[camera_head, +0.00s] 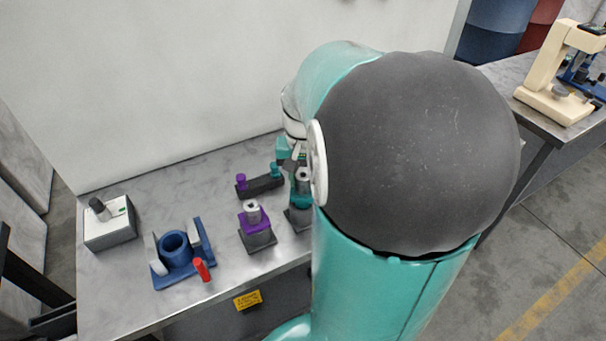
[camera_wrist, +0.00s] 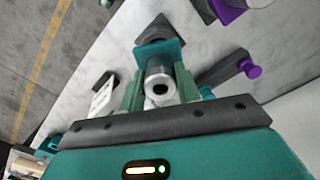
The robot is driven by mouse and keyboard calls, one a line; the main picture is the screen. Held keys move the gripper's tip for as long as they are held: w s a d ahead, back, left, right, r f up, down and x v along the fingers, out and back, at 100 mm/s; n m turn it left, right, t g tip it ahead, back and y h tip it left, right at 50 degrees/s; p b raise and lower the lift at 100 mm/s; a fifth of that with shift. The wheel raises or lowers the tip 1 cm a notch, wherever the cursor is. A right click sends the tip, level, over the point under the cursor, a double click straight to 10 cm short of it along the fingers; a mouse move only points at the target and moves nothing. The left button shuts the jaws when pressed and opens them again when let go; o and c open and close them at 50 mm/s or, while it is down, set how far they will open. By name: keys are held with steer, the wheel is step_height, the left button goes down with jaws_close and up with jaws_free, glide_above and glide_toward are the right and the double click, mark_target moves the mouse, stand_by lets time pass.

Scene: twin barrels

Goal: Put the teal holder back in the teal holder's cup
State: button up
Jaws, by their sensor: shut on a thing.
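The teal holder (camera_wrist: 173,51) is a teal block with a grey metal cylinder (camera_wrist: 160,82), seen nearly end-on in the wrist view. My gripper (camera_wrist: 159,88) is shut on it, with one green finger on each side of the cylinder. In the head view the holder (camera_head: 301,200) is small and partly covered by my arm, and my gripper (camera_head: 294,168) is mostly hidden behind the arm. A dark grey square cup block (camera_wrist: 156,30) lies directly beyond the holder; it also shows in the head view (camera_head: 297,222). I cannot tell whether the holder is touching or inside it.
A purple holder (camera_head: 252,222) stands on a dark block left of the teal one. A dark bar (camera_head: 262,186) with purple and teal knobs lies behind. A blue fixture (camera_head: 172,266), red handle (camera_head: 202,270) and white box (camera_head: 108,232) stand further left on the metal table.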

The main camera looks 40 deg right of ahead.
mark_target(303, 187)
steer(key=shift+f, duration=1.7)
steer(key=o, duration=1.2)
steer(key=shift+o, duration=0.2)
steer(key=shift+r, duration=0.1)
step_height(303, 187, up, 14)
steer(key=shift+f, duration=0.2)
steer(key=shift+a+r, duration=0.1)
steer(key=shift+a, duration=0.35)
steer(key=s+a+n+t, duration=0.2)
steer(key=a+n, duration=0.2)
steer(key=a, duration=0.7)
steer(key=s+a+n+t, duration=0.2)
steer(key=a+n, duration=0.3)
steer(key=a, duration=0.5)
steer(key=shift+s+a+f+t, duration=0.25)
steer(key=shift+a+t, duration=0.1)
steer(key=shift+t, duration=0.45)
